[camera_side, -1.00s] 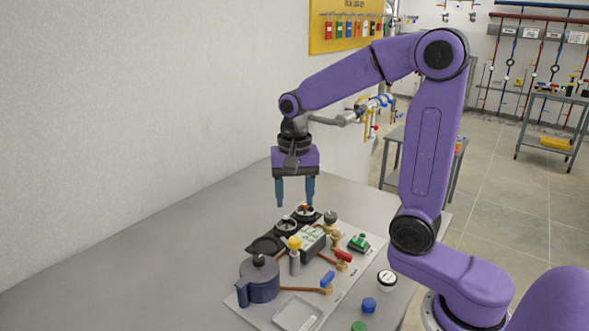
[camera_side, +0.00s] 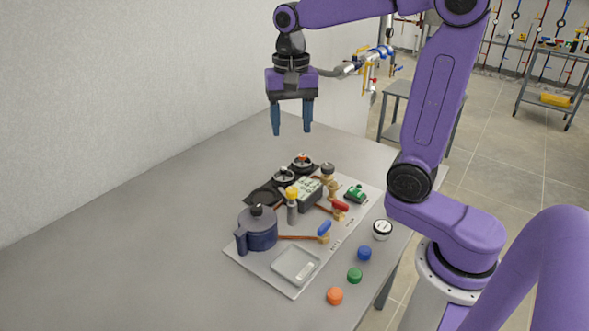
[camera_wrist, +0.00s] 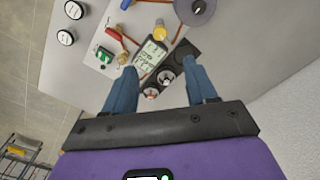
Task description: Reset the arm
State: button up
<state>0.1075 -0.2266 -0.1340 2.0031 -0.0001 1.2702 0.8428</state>
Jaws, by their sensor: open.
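My gripper (camera_side: 292,130) is purple and black with two blue fingers. In the side view it hangs pointing down, well above the far end of the grey board (camera_side: 292,290). Its fingers are apart, with nothing between them. In the wrist view my gripper (camera_wrist: 161,78) also shows open and empty, with the board's parts beyond the fingertips. The board holds a dark blue pot (camera_side: 262,231), black round dials (camera_side: 302,163), a boxy meter (camera_side: 308,190), a yellow-topped post (camera_side: 292,212), and red (camera_side: 340,206) and blue (camera_side: 324,228) handles.
A white-topped round piece (camera_side: 382,230) and blue (camera_side: 364,253), green (camera_side: 355,275) and orange (camera_side: 335,296) caps lie right of the board. A wall-mounted pipe with a blue valve (camera_side: 372,54) is behind my gripper. The table's left side (camera_side: 120,270) is clear.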

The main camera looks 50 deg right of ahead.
jog(key=s+a+f+n, duration=0.2)
jog(key=s+f+n, duration=0.2)
jog(key=s+n, duration=0.6)
jog(key=s+a+f+n, duration=0.1)
jog(key=s+f+n, duration=0.4)
jog(key=s+n, duration=0.5)
jog(key=shift+s+a+n, duration=0.35)
jog(key=shift+s+n, duration=0.05)
jog(key=shift+s, duration=0.65)
jog(key=shift+w+r, duration=0.1)
jog(key=shift+c, duration=0.2)
